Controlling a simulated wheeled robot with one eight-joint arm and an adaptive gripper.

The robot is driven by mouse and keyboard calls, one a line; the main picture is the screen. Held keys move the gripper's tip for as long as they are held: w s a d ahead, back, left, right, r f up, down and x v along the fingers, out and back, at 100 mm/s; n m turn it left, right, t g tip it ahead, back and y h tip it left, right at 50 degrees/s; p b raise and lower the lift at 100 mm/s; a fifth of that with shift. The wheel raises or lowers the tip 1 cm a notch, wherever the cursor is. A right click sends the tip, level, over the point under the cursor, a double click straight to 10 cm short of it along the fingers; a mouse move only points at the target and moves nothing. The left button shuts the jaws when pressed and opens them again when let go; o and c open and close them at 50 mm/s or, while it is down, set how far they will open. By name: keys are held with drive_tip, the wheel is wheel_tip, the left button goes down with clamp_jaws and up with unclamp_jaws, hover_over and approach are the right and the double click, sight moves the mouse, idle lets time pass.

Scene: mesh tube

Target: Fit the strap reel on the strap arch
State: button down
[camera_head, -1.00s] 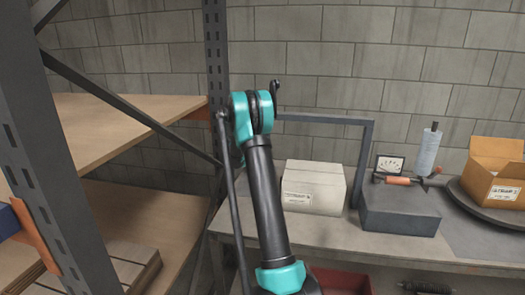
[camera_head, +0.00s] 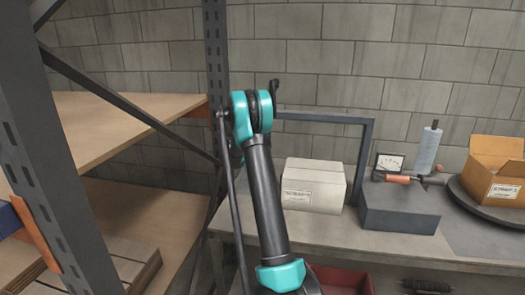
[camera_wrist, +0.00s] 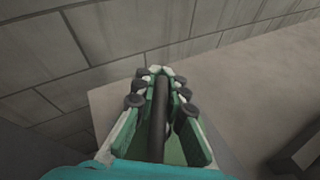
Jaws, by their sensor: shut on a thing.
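The strap arch is most likely the dark grey frame (camera_head: 366,165) on the workbench. Its top bar runs left behind my arm, and its left side is hidden there. In the wrist view my gripper (camera_wrist: 160,85) is shut on a dark rod (camera_wrist: 159,120), which lies lengthwise between the green fingers. I cannot tell whether the rod belongs to the strap reel. In the head view my arm hides the gripper and what it holds. No reel shape shows clearly in either view.
A pale carton (camera_head: 313,186) stands on the bench (camera_head: 340,239) under the arch's bar. A dark block (camera_head: 400,212) sits right of the arch's upright. Shelving (camera_head: 62,200) is close on the left.

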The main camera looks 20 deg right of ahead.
drive_tip(key=shift+f, duration=0.4)
idle(0.3)
drive_tip(key=c, duration=1.5)
unclamp_jaws()
drive_tip(key=v, duration=1.2)
drive_tip(key=shift+s, duration=0.1)
